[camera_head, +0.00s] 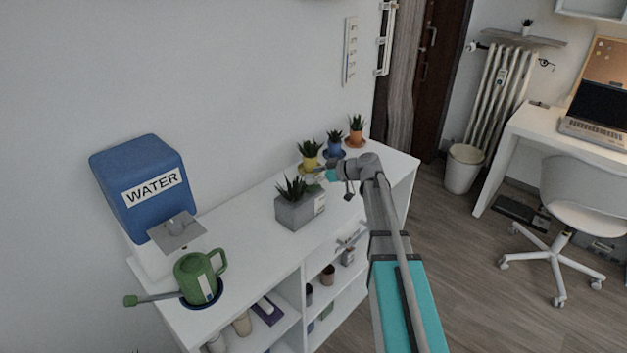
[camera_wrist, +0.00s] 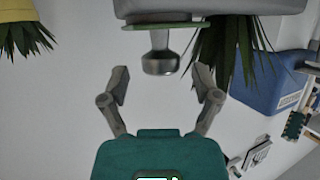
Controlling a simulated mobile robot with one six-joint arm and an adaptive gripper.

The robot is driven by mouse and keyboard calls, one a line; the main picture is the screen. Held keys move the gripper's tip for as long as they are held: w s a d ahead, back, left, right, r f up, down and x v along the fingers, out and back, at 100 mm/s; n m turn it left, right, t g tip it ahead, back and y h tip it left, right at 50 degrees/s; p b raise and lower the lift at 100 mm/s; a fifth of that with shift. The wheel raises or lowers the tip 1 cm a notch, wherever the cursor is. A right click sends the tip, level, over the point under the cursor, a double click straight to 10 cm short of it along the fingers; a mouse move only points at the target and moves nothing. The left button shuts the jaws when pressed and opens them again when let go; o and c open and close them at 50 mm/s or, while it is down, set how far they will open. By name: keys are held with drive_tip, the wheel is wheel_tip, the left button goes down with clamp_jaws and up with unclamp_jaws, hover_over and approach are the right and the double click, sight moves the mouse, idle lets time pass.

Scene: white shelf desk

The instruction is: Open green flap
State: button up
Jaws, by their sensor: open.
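In the wrist view, which looks upside down, a thin green flap (camera_wrist: 180,27) lies edge-on along the grey planter (camera_wrist: 220,10). A metal knob (camera_wrist: 160,58) sticks out from it towards my gripper. My gripper (camera_wrist: 160,80) is open and empty. The knob is in line with the gap between its fingers, near the fingertips, with clear space on both sides. In the head view, my gripper (camera_head: 329,175) is low above the white shelf desk, just right of the grey planter (camera_head: 294,212). The flap is too small to make out clearly there.
Yellow (camera_head: 310,163), blue (camera_head: 334,148) and orange (camera_head: 355,140) plant pots stand behind my gripper. A blue water box (camera_head: 145,185) and green watering can (camera_head: 196,275) stand at the left of the shelf desk (camera_head: 255,255). The top between can and planter is clear.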

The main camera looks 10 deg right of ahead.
drive_tip(key=shift+x, duration=0.8)
